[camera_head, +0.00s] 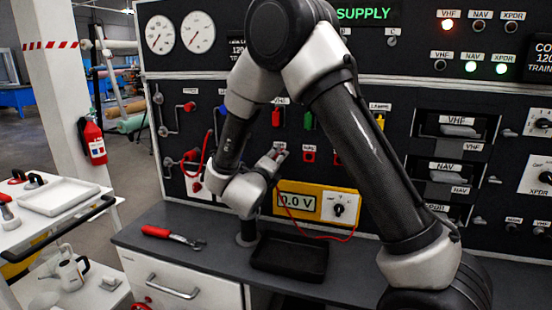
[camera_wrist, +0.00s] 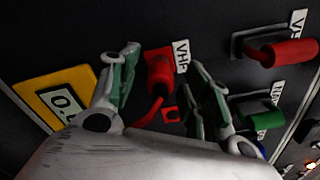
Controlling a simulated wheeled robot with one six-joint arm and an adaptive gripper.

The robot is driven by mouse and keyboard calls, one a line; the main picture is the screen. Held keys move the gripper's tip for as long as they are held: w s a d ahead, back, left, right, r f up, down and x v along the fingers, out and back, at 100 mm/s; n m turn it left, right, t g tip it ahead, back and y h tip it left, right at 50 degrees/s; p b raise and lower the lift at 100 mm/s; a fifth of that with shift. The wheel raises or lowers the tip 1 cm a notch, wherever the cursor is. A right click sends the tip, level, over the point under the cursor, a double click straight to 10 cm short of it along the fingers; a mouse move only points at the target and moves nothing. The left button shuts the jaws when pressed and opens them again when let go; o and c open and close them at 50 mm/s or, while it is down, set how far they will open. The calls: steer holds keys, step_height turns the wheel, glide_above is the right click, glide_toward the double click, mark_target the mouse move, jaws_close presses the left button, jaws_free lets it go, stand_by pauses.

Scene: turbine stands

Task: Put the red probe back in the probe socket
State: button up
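The red probe (camera_wrist: 158,72) sticks out from the black panel beside a VHF label in the wrist view, apparently in a jack there. Its red lead (camera_head: 318,236) loops to the yellow meter (camera_head: 328,203), which reads 0.0 V. My gripper (camera_wrist: 163,85) is open, its two fingers on either side of the probe with gaps between. In the head view my gripper (camera_head: 279,153) is close to the panel above the meter, and the probe is mostly hidden there. I cannot tell which opening is the probe socket.
A red handle (camera_wrist: 290,52) and a green handle (camera_wrist: 258,114) stick out of the panel close by. A red jack (camera_head: 309,157) lies right of my gripper. A black tray (camera_head: 290,258) and a red-handled wrench (camera_head: 172,235) lie on the counter.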

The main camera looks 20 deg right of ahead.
jaws_close()
steer(key=shift+s+a, duration=0.45)
steer(key=shift+s, duration=0.15)
stand_by(0.3)
steer(key=v, duration=0.2)
steer(key=shift+s+a, duration=0.15)
steer(key=shift+s, duration=0.15)
stand_by(0.4)
